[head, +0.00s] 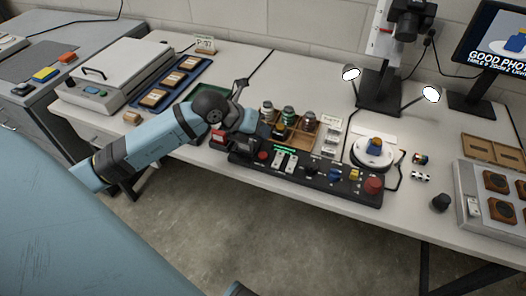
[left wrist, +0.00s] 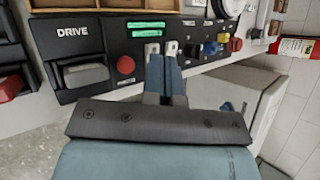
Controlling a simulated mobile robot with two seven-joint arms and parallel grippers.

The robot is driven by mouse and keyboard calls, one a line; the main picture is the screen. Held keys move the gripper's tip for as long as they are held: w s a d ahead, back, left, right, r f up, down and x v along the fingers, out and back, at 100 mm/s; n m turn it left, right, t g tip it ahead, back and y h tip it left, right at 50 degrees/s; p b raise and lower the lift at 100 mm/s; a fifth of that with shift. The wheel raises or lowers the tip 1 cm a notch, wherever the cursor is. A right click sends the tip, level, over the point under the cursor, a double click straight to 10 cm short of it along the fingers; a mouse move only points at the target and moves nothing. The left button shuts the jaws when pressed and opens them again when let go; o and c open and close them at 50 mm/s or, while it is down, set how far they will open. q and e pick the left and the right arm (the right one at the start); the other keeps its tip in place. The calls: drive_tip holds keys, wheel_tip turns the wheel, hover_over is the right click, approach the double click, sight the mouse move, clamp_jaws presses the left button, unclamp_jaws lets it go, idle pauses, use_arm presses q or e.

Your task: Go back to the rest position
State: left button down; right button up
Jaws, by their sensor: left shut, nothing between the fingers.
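My left arm reaches in from the left in the head view, with its dark wrist over the front part of the long table. My left gripper (left wrist: 164,78) is shut and empty. In the left wrist view its fingers point at the black control panel (left wrist: 205,42), in front of two grey toggle switches. I cannot tell from this view whether the fingers touch the panel. In the head view the fingers are hard to make out, and the wrist hides part of the table behind it. The panel also shows in the head view (head: 322,172). My right gripper is not in view.
The panel carries a red button (left wrist: 125,65), green displays and a DRIVE lever. A wooden tray (head: 303,137) with jars stands behind it. A white turntable (head: 373,153), lamp stand (head: 378,97) and monitor (head: 495,45) are right. A blue tray (head: 190,66) lies back left. Floor in front is clear.

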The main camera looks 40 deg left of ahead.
use_arm(q)
drive_tip(key=shift+d+f, duration=0.1)
idle(0.6)
